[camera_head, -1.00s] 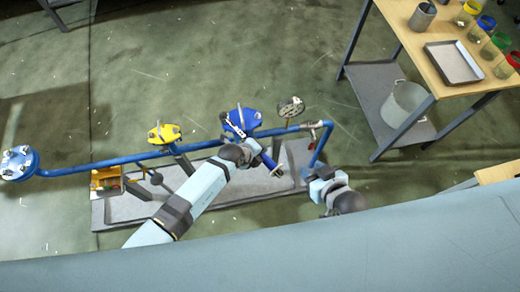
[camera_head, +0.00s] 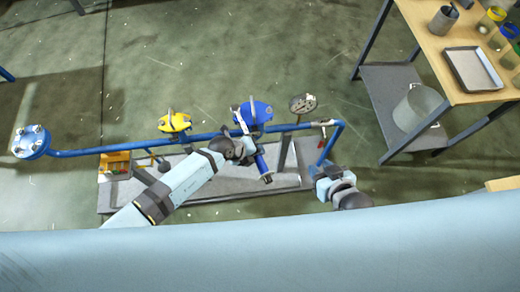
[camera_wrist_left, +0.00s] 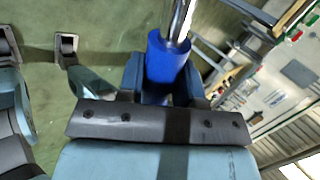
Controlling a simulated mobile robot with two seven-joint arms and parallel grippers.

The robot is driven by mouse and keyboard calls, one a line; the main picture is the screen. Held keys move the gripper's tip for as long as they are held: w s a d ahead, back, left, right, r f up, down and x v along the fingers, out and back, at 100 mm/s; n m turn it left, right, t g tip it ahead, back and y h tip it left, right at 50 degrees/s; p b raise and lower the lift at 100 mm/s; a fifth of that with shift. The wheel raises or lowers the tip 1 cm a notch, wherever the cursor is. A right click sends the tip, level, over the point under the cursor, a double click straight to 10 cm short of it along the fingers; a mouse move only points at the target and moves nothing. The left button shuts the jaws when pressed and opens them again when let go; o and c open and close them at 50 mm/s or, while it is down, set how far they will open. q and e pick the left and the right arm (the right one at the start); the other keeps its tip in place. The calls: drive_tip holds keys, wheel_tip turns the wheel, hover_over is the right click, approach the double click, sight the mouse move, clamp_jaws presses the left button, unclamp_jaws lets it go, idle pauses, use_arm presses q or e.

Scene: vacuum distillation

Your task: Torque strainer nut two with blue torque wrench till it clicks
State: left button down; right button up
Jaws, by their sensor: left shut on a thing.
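The blue torque wrench (camera_head: 263,166) is held by its handle in my left gripper (camera_head: 256,156). Its blue grip (camera_wrist_left: 167,65) and metal shaft (camera_wrist_left: 178,20) show in the left wrist view, with the fingers closed on either side of the grip. The blue strainer (camera_head: 260,115) sits on the blue pipe just beyond the gripper. The wrench's far end reaches toward the strainer's left side, but its seating on a nut is too small to tell. The individual strainer nuts cannot be told apart. My right gripper (camera_head: 322,182) is right of the wrench, its jaws unclear.
The blue pipe (camera_head: 95,150) runs across the scene with a yellow-topped fitting (camera_head: 174,122) and a round gauge-like disc (camera_head: 303,103). A yellow bin (camera_head: 113,162) stands at left. A wooden workbench (camera_head: 435,60) with a metal tray (camera_head: 474,68) is at right. The floor behind the pipe is clear.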

use_arm(q)
drive_tip(key=shift+s+a, duration=0.1)
drive_tip(key=shift+a, duration=0.15)
drive_tip(key=shift+d, duration=0.1)
drive_tip(key=shift+d+r, duration=0.1)
drive_tip(key=shift+w+d+p, duration=0.2)
drive_tip(key=shift+d+p, duration=0.1)
drive_tip(key=shift+d, duration=0.05)
drive_tip(key=shift+r, duration=4.25)
